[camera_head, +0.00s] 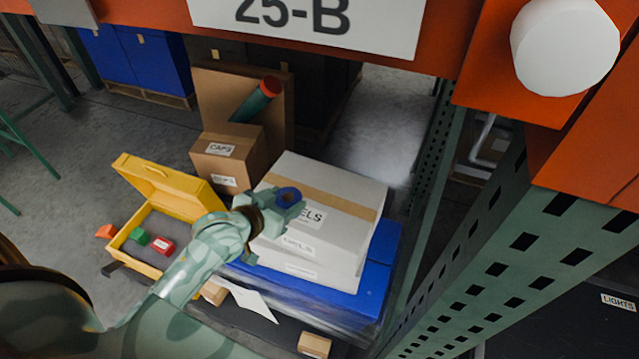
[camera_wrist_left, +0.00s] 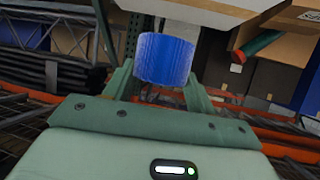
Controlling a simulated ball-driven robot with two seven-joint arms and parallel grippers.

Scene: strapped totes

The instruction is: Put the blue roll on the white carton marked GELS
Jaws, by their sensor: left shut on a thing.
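The blue roll (camera_head: 289,195) is in my left gripper (camera_head: 282,200), whose arm comes in from the left. In the left wrist view the blue roll (camera_wrist_left: 165,60) sits between the two green fingers, which are shut on it. The white carton marked GELS (camera_head: 350,185) has a tan tape strip across its top and stands on a blue tote (camera_head: 383,245). I cannot tell the gap between roll and carton. My right gripper is not in view.
A brown CAPS carton (camera_head: 247,158) stands behind left, with a green tube with a red end (camera_head: 258,100) near it. An open yellow box (camera_head: 185,185) with small red and green blocks is at left. A perforated green rack post (camera_head: 500,265) is at right.

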